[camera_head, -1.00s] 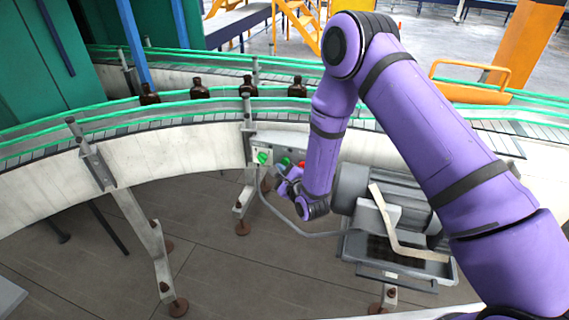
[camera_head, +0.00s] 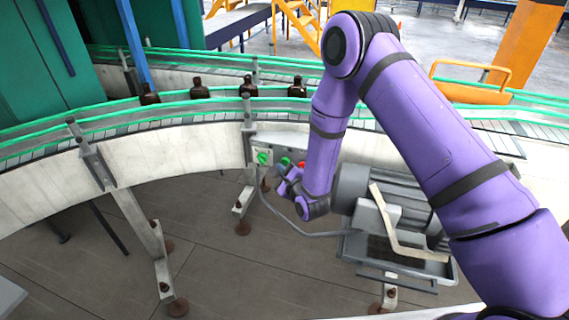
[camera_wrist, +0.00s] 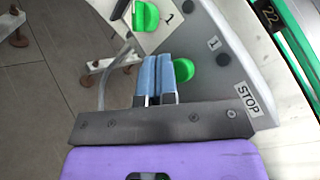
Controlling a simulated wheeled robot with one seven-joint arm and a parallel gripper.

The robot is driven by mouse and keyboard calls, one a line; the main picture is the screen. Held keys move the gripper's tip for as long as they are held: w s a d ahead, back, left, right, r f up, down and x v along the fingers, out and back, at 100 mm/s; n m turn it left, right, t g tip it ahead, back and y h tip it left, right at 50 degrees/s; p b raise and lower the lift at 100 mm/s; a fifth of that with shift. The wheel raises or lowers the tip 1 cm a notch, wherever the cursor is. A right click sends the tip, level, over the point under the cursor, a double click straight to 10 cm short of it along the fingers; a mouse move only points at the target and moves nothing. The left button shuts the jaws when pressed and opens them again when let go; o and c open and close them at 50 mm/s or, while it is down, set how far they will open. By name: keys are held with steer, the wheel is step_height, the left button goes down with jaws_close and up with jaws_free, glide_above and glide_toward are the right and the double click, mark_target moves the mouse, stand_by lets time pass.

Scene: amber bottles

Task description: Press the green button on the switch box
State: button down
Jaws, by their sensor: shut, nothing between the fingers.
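The switch box (camera_head: 275,150) is fixed on the side of the conveyor. Its green button (camera_head: 284,161) shows in the head view just above my gripper (camera_head: 285,184). In the wrist view the green button (camera_wrist: 187,69) is a domed disc partly hidden behind the blue fingertips of my gripper (camera_wrist: 166,68). The fingers are shut together and empty. The dome shows mostly to the right of them. I cannot tell whether the tips touch it.
A green rotary knob (camera_head: 262,157) sits left of the button; it also shows in the wrist view (camera_wrist: 146,16). A red button (camera_head: 302,164) lies to the right, beside my arm. A grey motor (camera_head: 385,190) stands close right. Amber bottles (camera_head: 199,90) stand on the conveyor above.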

steer(key=shift+w+d, duration=0.1)
steer(key=shift+w, duration=0.05)
steer(key=shift+w, duration=0.3)
steer(key=shift+w+d, duration=0.2)
steer(key=shift+w, duration=0.2)
stand_by(1.1)
steer(key=shift+s, duration=0.15)
steer(key=shift+s+a, duration=0.3)
steer(key=shift+s, duration=0.35)
steer(key=s, duration=0.1)
steer(key=s+a, duration=0.1)
steer(key=s, duration=0.2)
steer(key=shift+s+a, duration=0.35)
steer(key=shift+s, duration=0.05)
stand_by(0.9)
